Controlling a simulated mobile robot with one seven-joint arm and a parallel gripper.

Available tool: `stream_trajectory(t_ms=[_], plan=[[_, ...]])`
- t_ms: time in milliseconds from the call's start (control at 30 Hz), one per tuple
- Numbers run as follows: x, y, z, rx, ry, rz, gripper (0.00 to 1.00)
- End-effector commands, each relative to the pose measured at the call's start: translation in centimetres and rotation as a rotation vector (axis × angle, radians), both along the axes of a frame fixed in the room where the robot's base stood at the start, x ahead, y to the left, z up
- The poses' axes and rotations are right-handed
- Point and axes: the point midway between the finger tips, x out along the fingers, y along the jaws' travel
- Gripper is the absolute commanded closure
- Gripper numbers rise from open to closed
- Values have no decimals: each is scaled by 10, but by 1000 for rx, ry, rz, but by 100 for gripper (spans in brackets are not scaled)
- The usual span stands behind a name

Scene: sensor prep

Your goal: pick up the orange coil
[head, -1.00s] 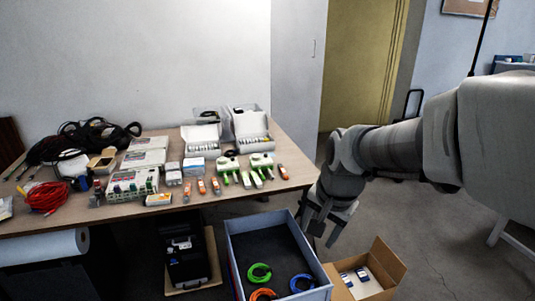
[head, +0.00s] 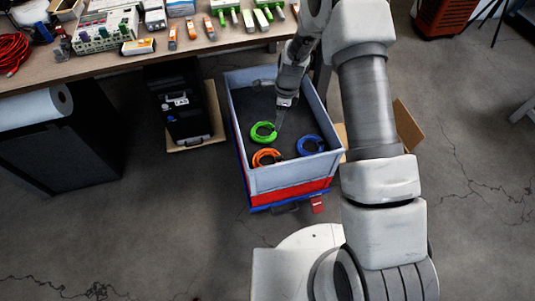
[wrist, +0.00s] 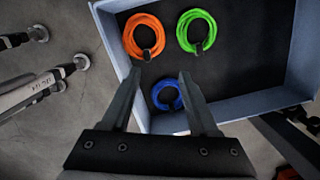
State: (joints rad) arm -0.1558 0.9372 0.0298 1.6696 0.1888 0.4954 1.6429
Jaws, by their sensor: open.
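The orange coil (head: 267,157) lies on the dark floor of the grey bin (head: 290,180), near its front wall. The green coil (head: 263,133) lies behind it and the blue coil (head: 310,145) to its right. In the wrist view the orange coil (wrist: 144,36) is at the upper middle, left of the green coil (wrist: 197,31), with the blue coil (wrist: 167,96) below. My gripper (head: 282,112) is inside the bin's outline, behind the coils. In the wrist view my gripper (wrist: 158,85) is open and empty, its fingers apart, the blue coil showing between them.
The bin sits on a red and blue base (head: 290,195). A black case (head: 183,105) stands to its left. The table (head: 130,60) behind holds white boxes and several small devices. An open cardboard box (head: 408,127) is at the right, partly behind my arm.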

Motion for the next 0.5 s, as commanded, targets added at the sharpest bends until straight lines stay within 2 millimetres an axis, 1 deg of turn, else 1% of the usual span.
stream_trajectory(t_ms=[33,167,267,500], plan=[[-1,2,-14,1,9,-19,39],[-2,4,-29,1,20,-47,39],[-2,5,-44,1,21,-51,39],[-2,11,-96,1,22,-50,39]])
